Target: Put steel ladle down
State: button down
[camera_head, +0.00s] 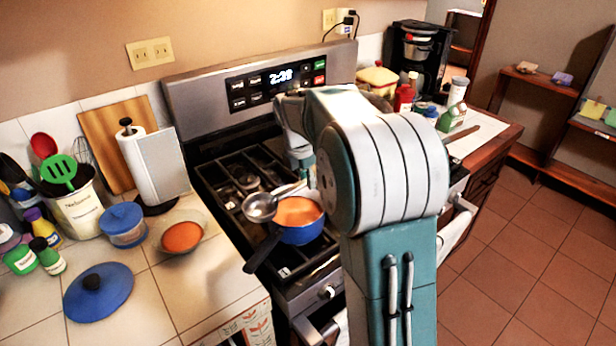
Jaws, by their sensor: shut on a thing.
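The steel ladle (260,207) shows its round bowl over the left rim of a blue pot (301,234). Its handle runs up and right toward my gripper (302,172). My gripper is shut on the ladle above the stove; its fingertips are mostly hidden by my arm. The pot holds orange soup and stands on the front part of the stove, its dark handle pointing to the front left. A glass bowl (206,219) with orange soup stands on the tiled counter left of the stove.
A blue lid (98,291) lies on the left counter, near a blue-lidded jar (123,224), a paper towel roll (154,165) and a utensil crock (78,216). Small bottles (40,252) stand at the far left. A coffee maker (417,60) stands at the back right.

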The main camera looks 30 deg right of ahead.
jog(key=shift+a+f, duration=0.15)
jog(key=shift+f, duration=0.15)
jog(key=c, duration=0.5)
grip_release()
jog(key=shift+d, duration=0.35)
jog(key=shift+a, duration=0.15)
